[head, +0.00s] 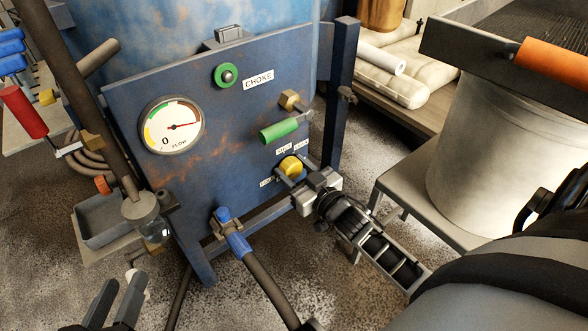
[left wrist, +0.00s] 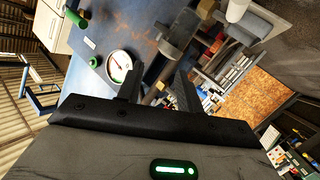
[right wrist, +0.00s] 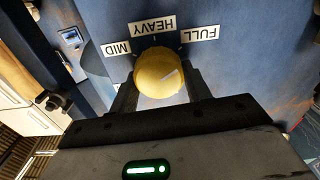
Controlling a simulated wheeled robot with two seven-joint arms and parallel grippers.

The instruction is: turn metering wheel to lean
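The yellow metering wheel (head: 292,167) sits low on the right of the blue panel. My right gripper (head: 291,174) has a finger on each side of it. In the right wrist view the wheel (right wrist: 160,74) fills the gap between the fingers, which look shut on it. A pale mark shows on its face. The labels MID (right wrist: 117,47), HEAVY (right wrist: 153,27) and FULL (right wrist: 201,33) are around its upper side; no LEAN label is readable there. My left gripper (head: 122,292) is open and empty at the lower left, away from the panel.
The panel (head: 225,125) carries a flow gauge (head: 171,125), a green choke knob (head: 226,75) and a green-handled valve (head: 279,131). A blue-collared hose (head: 235,238) hangs below. A red handle (head: 24,112) is at left; a pale drum (head: 490,150) stands at right.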

